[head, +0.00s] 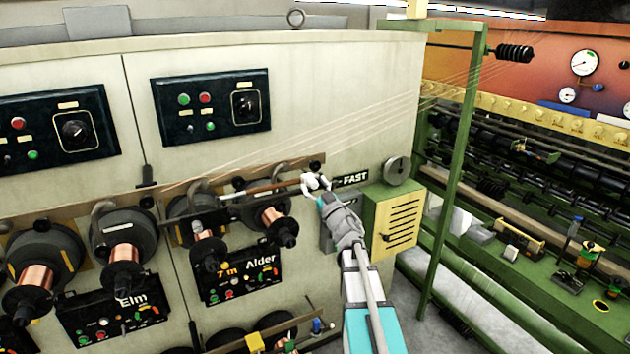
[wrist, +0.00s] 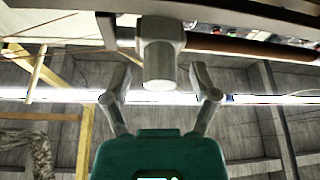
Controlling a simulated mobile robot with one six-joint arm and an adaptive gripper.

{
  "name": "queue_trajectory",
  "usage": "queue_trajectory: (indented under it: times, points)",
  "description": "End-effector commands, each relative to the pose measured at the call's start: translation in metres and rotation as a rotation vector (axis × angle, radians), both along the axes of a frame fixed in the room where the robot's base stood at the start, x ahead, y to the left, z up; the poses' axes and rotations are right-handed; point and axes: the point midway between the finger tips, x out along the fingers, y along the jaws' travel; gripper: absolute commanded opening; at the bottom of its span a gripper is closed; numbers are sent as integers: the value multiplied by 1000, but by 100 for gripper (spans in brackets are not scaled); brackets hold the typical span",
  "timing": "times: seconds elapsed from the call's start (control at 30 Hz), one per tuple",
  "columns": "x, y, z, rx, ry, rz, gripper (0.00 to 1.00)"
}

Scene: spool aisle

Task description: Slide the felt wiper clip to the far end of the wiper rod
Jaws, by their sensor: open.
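The felt wiper clip (wrist: 160,52) is a pale grey block with a stubby round knob, seen close up in the wrist view. It sits at the brown wiper rod (wrist: 250,47), which extends to the right there. In the head view the rod (head: 268,188) runs nearly level above the spools, and my gripper (head: 315,182) is at its right part. In the wrist view my gripper (wrist: 160,72) is open, one finger on each side of the clip's knob, with gaps visible. The clip is hard to separate from the pale fingers in the head view.
Copper spools (head: 124,265) sit left of my arm, above the Elm and Alder panels (head: 240,272). A green-yellow slotted box (head: 397,225) is close right of my arm. A green post (head: 455,180) and thin wires cross at right.

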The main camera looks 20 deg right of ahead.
Motion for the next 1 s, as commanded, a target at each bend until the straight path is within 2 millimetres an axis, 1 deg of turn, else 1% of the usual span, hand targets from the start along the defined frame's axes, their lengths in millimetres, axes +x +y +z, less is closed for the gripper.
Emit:
queue_trajectory:
  times: [0.03,0.13,0.43,0.47,0.5,0.57,0.7,0.87,0.97,1.0]
  points:
    - [4,0,2,0,0,0,76]
    - [6,1,3,0,0,0,76]
    - [7,1,2,0,0,-1,76]
    - [7,1,2,0,0,-1,74]
    - [7,1,2,0,0,-1,67]
    - [7,1,2,0,0,-1,56]
    - [6,1,3,0,0,-1,30]
    - [6,1,3,0,0,-1,0]
    - [6,1,3,0,0,-1,0]
    - [7,-7,3,1,0,-1,0]
